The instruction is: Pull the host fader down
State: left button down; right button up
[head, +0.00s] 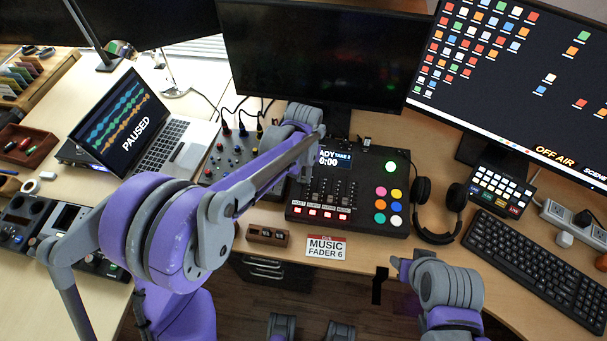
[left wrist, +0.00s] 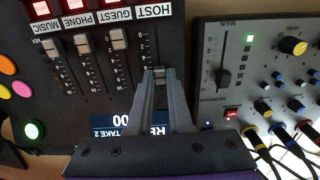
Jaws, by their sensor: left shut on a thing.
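The black fader console (head: 345,190) stands on the desk in the middle of the head view. Its HOST fader cap (left wrist: 159,72) shows between my left fingertips in the left wrist view, where the console appears upside down. My left gripper (head: 304,174) is shut on this cap, which is partly hidden by the fingers. The cap sits farther from its HOST label (left wrist: 153,11) than the GUEST (left wrist: 118,39), PHONE (left wrist: 82,44) and MUSIC (left wrist: 51,48) caps sit from theirs. My right gripper (head: 388,278) is low and apart from the console; its jaws are unclear.
A knob mixer (head: 222,158) stands close beside the console, with cables. Headphones (head: 437,210) and a keyboard (head: 540,262) lie to the right. A "MUSIC FADER 6" card (head: 326,247) lies at the desk's front edge. An open laptop (head: 135,125) is at left.

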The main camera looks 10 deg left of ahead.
pick_arm(q)
jog(key=shift+s, duration=1.4)
jog(key=c, duration=0.8)
grip_release()
jog(key=shift+r, duration=0.1)
notch_tip(320, 180, up, 11)
jog(key=shift+f, duration=0.15)
